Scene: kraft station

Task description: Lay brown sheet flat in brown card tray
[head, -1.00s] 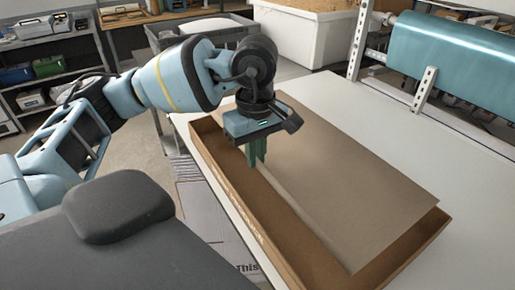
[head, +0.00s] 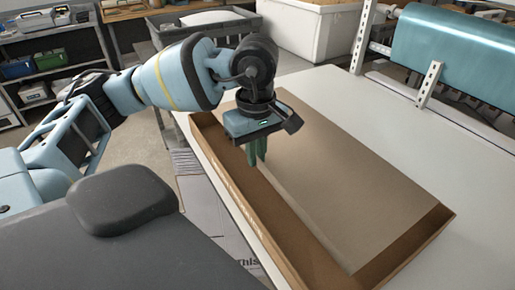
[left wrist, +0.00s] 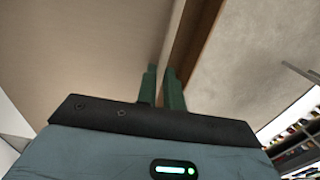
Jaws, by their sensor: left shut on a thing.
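The brown sheet (head: 345,185) lies over the brown card tray (head: 253,222), covering most of its middle and far right. The tray's left wall and a strip of its floor show, and so does its near right corner; its right wall is mostly hidden. My left gripper (head: 257,158) points down over the tray's left side, at the sheet's left edge. In the left wrist view its green fingers (left wrist: 164,88) are shut on the edge of the sheet (left wrist: 75,50), beside the tray wall (left wrist: 203,35). Whether the sheet rests fully on the tray floor I cannot tell. My right gripper is out of view.
The tray stands on a white table (head: 345,98), with bare table to its right. A teal roll (head: 460,55) on a metal frame (head: 428,85) stands at the back right. A white bin (head: 305,35) and a dark crate (head: 205,25) are behind.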

